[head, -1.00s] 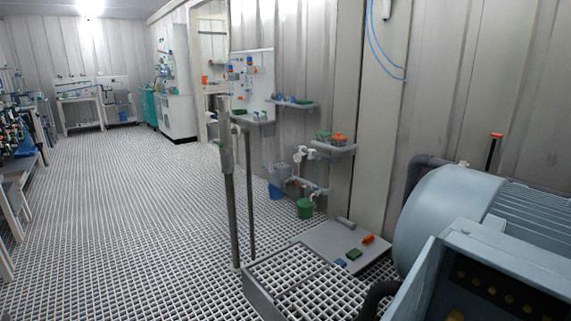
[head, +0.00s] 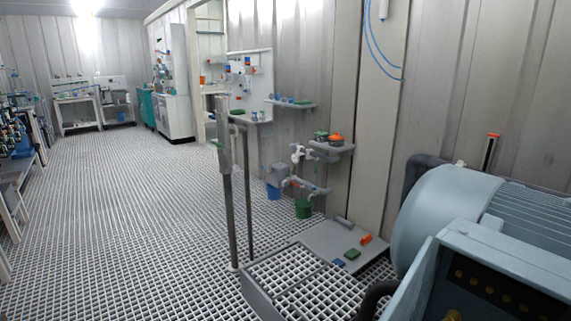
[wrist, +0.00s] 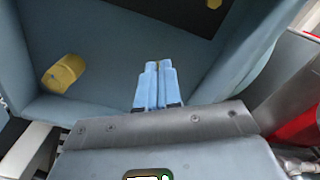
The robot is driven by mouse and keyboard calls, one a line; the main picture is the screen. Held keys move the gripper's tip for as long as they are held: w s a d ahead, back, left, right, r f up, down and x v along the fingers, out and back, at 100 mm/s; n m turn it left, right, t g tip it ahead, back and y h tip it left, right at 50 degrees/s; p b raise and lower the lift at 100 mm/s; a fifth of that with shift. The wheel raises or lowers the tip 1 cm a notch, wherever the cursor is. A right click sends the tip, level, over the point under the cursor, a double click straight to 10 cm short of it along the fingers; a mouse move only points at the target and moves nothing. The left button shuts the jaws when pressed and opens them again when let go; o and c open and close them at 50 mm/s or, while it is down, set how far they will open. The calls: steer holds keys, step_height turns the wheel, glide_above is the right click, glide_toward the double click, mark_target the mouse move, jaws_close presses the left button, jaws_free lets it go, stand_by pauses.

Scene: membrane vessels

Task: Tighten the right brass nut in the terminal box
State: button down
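The grey-blue terminal box (head: 428,283) is at the bottom right of the head view, with a dark panel and a row of small brass-coloured spots inside. In the wrist view I look into the box (wrist: 100,95). A brass nut (wrist: 63,73) lies to the left, against the grey-blue surface. A smaller brass piece (wrist: 214,4) shows at the top edge on the dark panel. My gripper (wrist: 157,68) has its two blue fingers close together inside the box. The head view does not show my gripper.
A large light-blue motor housing (head: 440,215) stands behind the box. A red object (wrist: 300,118) is at the right of the wrist view. A grey plate (head: 325,240) with small coloured parts lies by the wall. The grated floor (head: 130,210) at left is clear.

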steer(key=v, duration=0.2)
steer(key=p+v, duration=0.1)
steer(key=v, duration=0.3)
steer(key=shift+w+r+p, duration=0.1)
steer(key=shift+r+p, duration=0.2)
steer(key=shift+p, duration=0.1)
steer(key=shift+a, duration=0.1)
steer(key=w+d+f+n, duration=0.2)
steer(key=w+d+n, duration=0.1)
steer(key=w+n, duration=0.2)
steer(key=shift+d+f+n, duration=0.15)
steer(key=shift+d+n, duration=0.2)
steer(key=shift+n, duration=0.15)
stand_by(0.4)
